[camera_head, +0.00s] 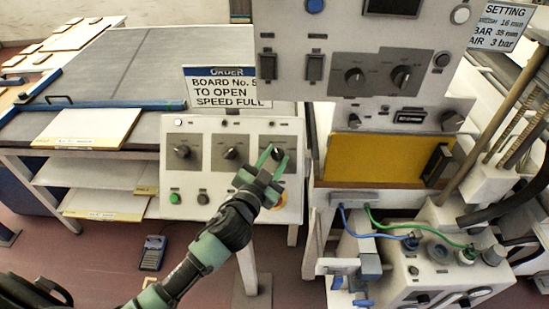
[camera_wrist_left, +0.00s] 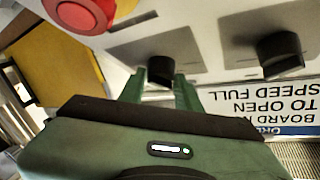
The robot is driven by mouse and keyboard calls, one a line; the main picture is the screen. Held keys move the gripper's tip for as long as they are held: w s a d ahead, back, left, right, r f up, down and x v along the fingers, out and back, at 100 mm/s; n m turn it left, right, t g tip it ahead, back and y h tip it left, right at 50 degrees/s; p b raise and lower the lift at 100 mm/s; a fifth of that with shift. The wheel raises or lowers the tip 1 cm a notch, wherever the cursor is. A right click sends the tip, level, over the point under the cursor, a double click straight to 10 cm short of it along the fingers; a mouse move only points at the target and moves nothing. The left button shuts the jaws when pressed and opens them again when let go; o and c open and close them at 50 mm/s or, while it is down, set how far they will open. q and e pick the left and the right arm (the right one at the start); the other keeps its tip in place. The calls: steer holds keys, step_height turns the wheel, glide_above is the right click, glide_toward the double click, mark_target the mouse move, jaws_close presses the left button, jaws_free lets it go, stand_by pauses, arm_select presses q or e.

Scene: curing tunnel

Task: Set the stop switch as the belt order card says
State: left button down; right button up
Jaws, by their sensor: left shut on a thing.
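The order card (camera_head: 228,88) stands above the low control panel (camera_head: 215,204); it reads "BOARD No. 5", "TO OPEN", "SPEED FULL", and its right end is partly hidden by the upper machine. The panel has a row of three dark knobs: a left knob (camera_head: 182,152), a middle knob (camera_head: 231,153) and a right knob (camera_wrist_left: 160,68). My left gripper (camera_head: 273,160) is shut on the right knob, one green finger on each side in the left wrist view. The knob labels are too small to read, so I cannot tell which is the stop switch. My right gripper is not in view.
A red button (camera_wrist_left: 80,12) on the panel lies close to my left gripper. A green button (camera_head: 175,198) is at the panel's lower left. The upper machine (camera_head: 300,75) overhangs at the right. A table with boards (camera_head: 90,125) stands at the left.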

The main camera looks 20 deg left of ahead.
arm_select(q)
steer(key=c, duration=1)
jaws_free()
steer(key=shift+s, duration=0.25)
steer(key=s+b, duration=0.2)
steer(key=s, duration=0.5)
steer(key=shift+a+r+b, duration=0.25)
steer(key=shift+a+b, duration=0.05)
steer(key=shift+a, duration=0.05)
steer(key=shift+s, duration=0.1)
